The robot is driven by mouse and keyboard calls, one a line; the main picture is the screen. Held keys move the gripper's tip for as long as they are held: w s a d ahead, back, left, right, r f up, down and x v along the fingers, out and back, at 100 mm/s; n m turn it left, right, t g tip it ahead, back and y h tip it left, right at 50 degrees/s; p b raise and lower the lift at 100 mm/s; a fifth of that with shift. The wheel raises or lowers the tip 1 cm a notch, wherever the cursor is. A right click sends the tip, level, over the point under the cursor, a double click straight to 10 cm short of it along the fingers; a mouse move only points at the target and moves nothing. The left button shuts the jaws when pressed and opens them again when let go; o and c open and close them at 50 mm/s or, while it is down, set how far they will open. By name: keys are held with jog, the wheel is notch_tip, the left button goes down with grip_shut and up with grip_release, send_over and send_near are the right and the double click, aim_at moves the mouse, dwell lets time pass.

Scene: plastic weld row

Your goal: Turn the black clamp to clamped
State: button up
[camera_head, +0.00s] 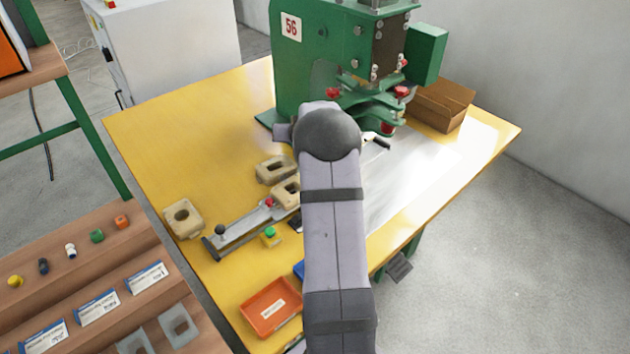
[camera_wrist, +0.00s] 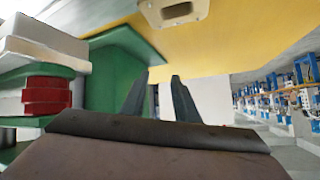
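A long metal fixture (camera_head: 245,227) lies on the yellow table, with a black knob (camera_head: 219,230) at its left end and a red part near its middle. A small black part (camera_head: 295,222) shows beside my arm, partly hidden by it. I cannot tell which black part is the clamp, or its position. My gripper (camera_wrist: 158,90) shows in the wrist view with its two dark fingers apart and nothing between them. In the head view my arm hides most of it, near the green machine. No clamp is recognisable in the wrist view.
The green machine (camera_head: 305,70) stands at the back, its red part (camera_wrist: 47,95) close at left in the wrist view. Tan blocks (camera_head: 183,218), a green button (camera_head: 270,237) and an orange tray (camera_head: 271,307) are on the table (camera_head: 160,130). A cardboard box (camera_head: 442,106) stands at right.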

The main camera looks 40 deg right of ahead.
jog(key=a+f+m+g+h+b, duration=0.1)
jog(key=a+f+m+b, duration=0.1)
jog(key=a+m+b, duration=0.15)
jog(key=s+d+g+p, duration=0.1)
jog(key=s+g+p, duration=0.1)
jog(key=s, duration=0.1)
jog(key=s+d+m+g+p, duration=0.1)
jog(key=s+g+p, duration=0.1)
jog(key=s, duration=0.2)
jog(key=s+d+f+g+y+p, duration=0.1)
jog(key=s+g+p, duration=0.1)
jog(key=s+g, duration=0.1)
jog(key=shift+s+d+p, duration=0.4)
jog(key=shift+s, duration=0.05)
jog(key=shift+p+x, duration=0.9)
jog(key=shift+x, duration=2.75)
grip_shut()
